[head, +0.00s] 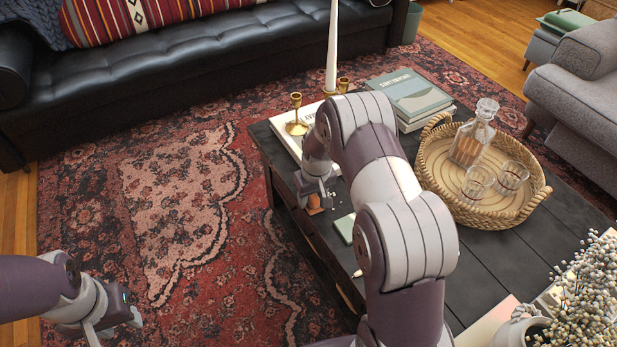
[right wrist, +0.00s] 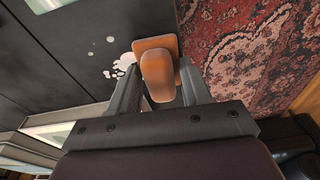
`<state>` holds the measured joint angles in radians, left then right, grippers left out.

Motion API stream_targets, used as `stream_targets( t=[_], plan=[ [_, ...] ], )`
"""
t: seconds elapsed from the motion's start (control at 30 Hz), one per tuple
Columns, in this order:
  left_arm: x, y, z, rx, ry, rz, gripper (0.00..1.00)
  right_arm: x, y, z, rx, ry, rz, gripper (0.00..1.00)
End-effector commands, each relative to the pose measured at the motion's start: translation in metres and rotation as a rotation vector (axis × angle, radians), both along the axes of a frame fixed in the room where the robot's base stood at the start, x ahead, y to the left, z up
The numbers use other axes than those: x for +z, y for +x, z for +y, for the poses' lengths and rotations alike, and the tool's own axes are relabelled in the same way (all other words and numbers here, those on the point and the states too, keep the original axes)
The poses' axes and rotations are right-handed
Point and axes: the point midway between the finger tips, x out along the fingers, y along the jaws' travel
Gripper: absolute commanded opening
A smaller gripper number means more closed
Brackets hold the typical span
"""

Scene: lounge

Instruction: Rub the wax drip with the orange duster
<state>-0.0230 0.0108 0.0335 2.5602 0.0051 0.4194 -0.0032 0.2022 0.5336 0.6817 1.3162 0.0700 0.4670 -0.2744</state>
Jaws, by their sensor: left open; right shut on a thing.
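The orange duster (right wrist: 158,72) is between the fingers of my right gripper (right wrist: 160,88), which is shut on it. In the head view the duster (head: 315,204) shows as a small orange patch under my right gripper (head: 314,190), near the left edge of the dark table. The wax drip (right wrist: 122,62) is a cluster of white spots on the table beside the duster, to its left in the right wrist view. In the head view my arm hides most of the drip. My left gripper (head: 105,325) is open and empty over the rug at the lower left.
The dark coffee table (head: 487,262) carries a wicker tray (head: 433,165) with a decanter (head: 472,135) and glasses, stacked books (head: 410,95), brass candle holders (head: 297,120) and a tall white candle (head: 332,45). A small green book (head: 345,227) lies near the duster.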

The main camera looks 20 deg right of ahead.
Motion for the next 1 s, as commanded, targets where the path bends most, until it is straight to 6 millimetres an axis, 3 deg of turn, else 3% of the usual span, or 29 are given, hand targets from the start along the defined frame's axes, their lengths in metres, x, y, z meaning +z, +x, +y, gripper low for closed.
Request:
stream_targets(
  t=[0.07, 0.6, 1.0],
  plan=[
    [0.014, 0.000, 0.000, 0.000, 0.000, -0.001, 0.43, 0.022, 0.002, 0.000, 0.001, -0.001, -0.006, 0.24],
    [0.059, 0.000, 0.000, 0.000, 0.000, 0.000, 0.43, 0.070, 0.004, 0.006, 0.001, 0.000, -0.002, 0.24],
    [0.067, 0.000, 0.000, 0.000, 0.000, 0.000, 0.43, 0.079, 0.005, 0.008, 0.001, 0.000, -0.002, 0.24]
  ],
)
